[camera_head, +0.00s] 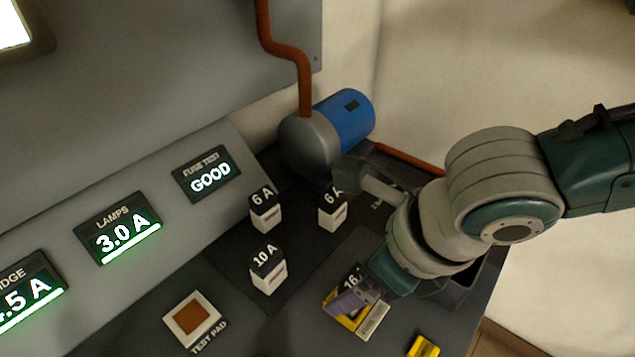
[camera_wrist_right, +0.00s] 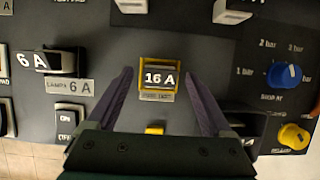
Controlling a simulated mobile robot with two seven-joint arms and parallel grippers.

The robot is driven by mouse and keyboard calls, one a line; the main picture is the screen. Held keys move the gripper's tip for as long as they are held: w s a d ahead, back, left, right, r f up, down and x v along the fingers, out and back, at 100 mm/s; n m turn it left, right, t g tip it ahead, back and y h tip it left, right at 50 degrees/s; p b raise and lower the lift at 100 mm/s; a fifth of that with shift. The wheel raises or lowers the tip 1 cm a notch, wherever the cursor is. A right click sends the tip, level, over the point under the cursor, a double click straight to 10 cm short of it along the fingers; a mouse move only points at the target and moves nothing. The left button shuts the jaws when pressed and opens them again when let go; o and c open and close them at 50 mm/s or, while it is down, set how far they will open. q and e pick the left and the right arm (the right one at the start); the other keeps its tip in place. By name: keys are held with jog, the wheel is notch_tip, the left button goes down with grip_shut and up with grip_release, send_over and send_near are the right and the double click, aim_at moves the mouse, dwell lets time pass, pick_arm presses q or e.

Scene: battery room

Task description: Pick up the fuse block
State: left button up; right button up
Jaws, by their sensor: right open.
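A fuse block marked 16 A (camera_head: 350,278) sits in a yellow-framed holder (camera_head: 343,321) on the dark bench, partly hidden by my right gripper in the head view. In the right wrist view the same block (camera_wrist_right: 160,76) shows its black top, upright, with the yellow frame around it. My right gripper (camera_wrist_right: 158,85) is open, with one purple finger on each side of the block and a gap on both sides. In the head view the right gripper (camera_head: 354,302) is low over the holder. How far down the fingertips reach is unclear. My left gripper is not in view.
Other fuse blocks, two marked 6 A (camera_head: 265,212) (camera_head: 332,212) and one 10 A (camera_head: 268,272), stand on a dark mat nearby. A test pad (camera_head: 192,318) lies front left. Blue (camera_wrist_right: 285,75) and yellow (camera_wrist_right: 294,136) knobs are right in the wrist view.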

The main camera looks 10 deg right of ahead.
jog(key=shift+x, duration=0.85)
jog(key=shift+c, duration=0.2)
jog(key=shift+r, duration=0.1)
grip_shut()
